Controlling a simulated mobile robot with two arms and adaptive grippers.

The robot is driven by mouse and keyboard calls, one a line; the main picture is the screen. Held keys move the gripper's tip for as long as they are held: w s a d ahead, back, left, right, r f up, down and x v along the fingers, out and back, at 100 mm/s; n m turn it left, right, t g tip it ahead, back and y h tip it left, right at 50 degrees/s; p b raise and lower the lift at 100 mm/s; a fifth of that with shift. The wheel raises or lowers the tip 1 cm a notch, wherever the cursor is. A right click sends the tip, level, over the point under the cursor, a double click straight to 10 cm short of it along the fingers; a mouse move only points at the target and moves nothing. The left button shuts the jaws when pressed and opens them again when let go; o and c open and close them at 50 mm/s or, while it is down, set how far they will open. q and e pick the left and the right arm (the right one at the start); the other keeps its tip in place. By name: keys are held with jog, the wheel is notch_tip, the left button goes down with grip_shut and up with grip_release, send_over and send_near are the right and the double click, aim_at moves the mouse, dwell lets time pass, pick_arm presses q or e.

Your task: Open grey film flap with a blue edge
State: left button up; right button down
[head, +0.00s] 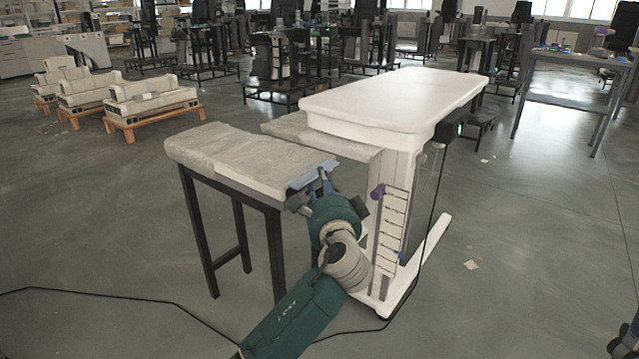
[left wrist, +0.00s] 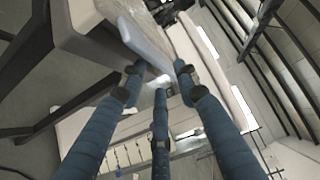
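The grey film flap (head: 250,155) lies over the small black-legged stand, with its pale blue edge (head: 304,178) at the right end. In the left wrist view the blue edge (left wrist: 145,42) runs down to between the fingertips. My left gripper (head: 320,184) is at that edge. In the left wrist view its blue-grey fingers (left wrist: 160,78) are spread apart, with the edge's near end close to the upper two. I cannot tell whether they touch it. At the lower right corner, a dark piece that looks like part of my right gripper (head: 622,343) shows, mostly cut off.
A white lift column table (head: 400,95) stands right behind the stand, with a white panel and purple and blue parts below. A black cable (head: 95,291) lies on the floor. White pieces on wooden pallets (head: 150,100) are at the back left.

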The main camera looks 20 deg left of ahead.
pick_arm(q)
jog(key=shift+b+x, duration=0.5)
jog(key=shift+x, duration=1.6)
grip_shut()
